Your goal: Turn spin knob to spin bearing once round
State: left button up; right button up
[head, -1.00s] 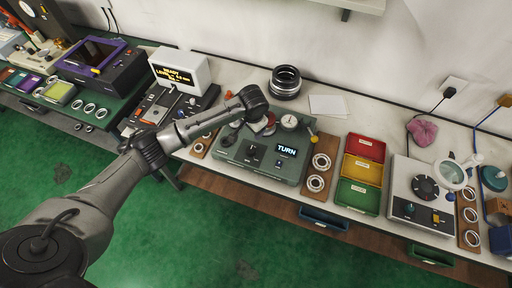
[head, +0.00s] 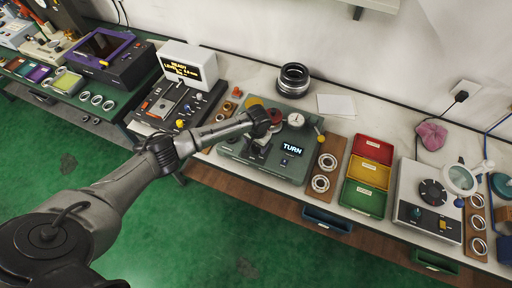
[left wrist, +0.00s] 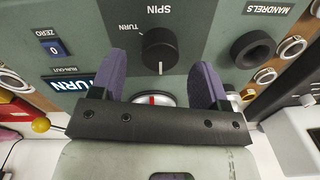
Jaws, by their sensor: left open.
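The green spin tester (head: 268,172) stands on the bench, and its display (head: 291,148) reads TURN. In the head view my left gripper hides the knob. My left gripper (head: 258,150) is over the tester's front panel. In the left wrist view its two purple fingers (left wrist: 160,65) are open, one on each side of the knob, with visible gaps; contact does not show. A dial gauge (head: 296,119) sits on top of the tester. My right gripper is out of view.
A yellow ball-ended lever (head: 320,138) sticks out at the tester's right. Beside it are a wooden board with rings (head: 321,183) and red, yellow and green bins (head: 361,198). A black ring stack (head: 294,80) stands behind.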

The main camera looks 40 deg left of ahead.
aim_at(256, 147)
pick_arm(q)
jog(key=shift+f, duration=1.5)
jog(key=shift+c, duration=1.4)
jog(key=c, duration=0.6)
jog(key=shift+c, duration=0.2)
jog(key=shift+r, duration=0.1)
